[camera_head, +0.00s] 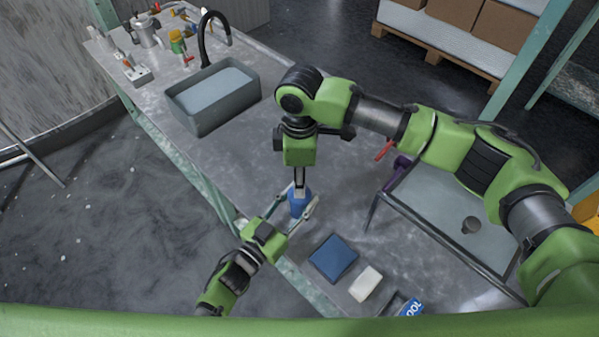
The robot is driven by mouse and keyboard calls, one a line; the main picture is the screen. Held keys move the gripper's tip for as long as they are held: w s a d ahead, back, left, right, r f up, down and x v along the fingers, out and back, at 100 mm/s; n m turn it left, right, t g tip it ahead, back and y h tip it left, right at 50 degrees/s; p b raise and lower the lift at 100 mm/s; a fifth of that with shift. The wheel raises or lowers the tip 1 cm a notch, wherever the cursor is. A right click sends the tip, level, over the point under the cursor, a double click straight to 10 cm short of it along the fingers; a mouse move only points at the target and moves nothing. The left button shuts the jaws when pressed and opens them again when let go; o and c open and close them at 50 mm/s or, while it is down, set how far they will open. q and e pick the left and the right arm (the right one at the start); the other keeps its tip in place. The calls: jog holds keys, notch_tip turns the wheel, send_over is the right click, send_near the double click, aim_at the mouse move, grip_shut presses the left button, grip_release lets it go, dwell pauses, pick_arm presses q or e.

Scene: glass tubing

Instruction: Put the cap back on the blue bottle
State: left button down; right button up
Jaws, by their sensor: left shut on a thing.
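The blue bottle (298,204) stands near the front edge of the workbench, in the middle of the view. My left gripper (299,203) comes from the lower left, and its two fingers close around the bottle's sides. My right gripper (299,186) hangs down from above with its fingers close together, right over the top of the bottle. The bottle's top is hidden behind these fingers. I cannot make out the cap or whether the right fingers hold it.
A grey basin (212,98) with a black tap stands at the upper left. A blue square pad (333,258) and a white block (365,284) lie right of the bottle.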

grip_shut()
jog(key=shift+o, duration=0.7)
grip_release()
jog(key=shift+r, duration=0.15)
notch_tip(320, 180, up, 12)
